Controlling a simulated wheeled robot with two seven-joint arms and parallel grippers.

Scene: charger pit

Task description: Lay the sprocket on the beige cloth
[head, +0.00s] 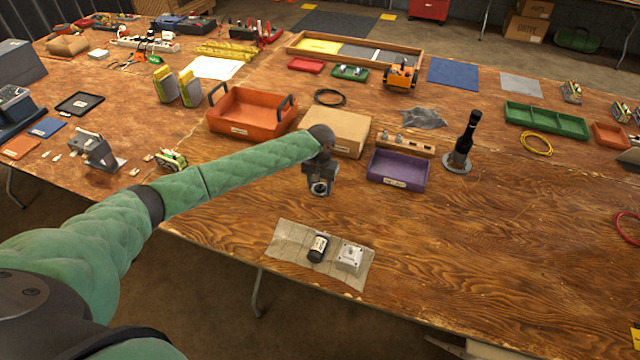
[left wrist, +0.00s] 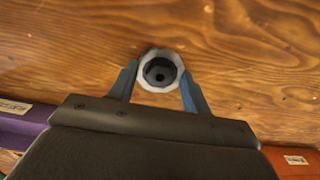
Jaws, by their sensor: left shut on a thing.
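My left gripper (head: 319,180) is shut on the sprocket (head: 320,188), a small pale ring with a dark centre. In the left wrist view the sprocket (left wrist: 147,74) sits between the two blue-grey fingers of the left gripper (left wrist: 160,80), with wood behind it. The beige cloth (head: 287,240) lies creased at the table's front edge, below the gripper in the head view. A black cylinder (head: 318,248) and a light grey block (head: 349,257) are on the cloth. The sprocket appears apart from the cloth. My right gripper is not in view.
A cardboard box (head: 335,132) and a purple tray (head: 397,171) stand behind the gripper. The wood right of the cloth is clear.

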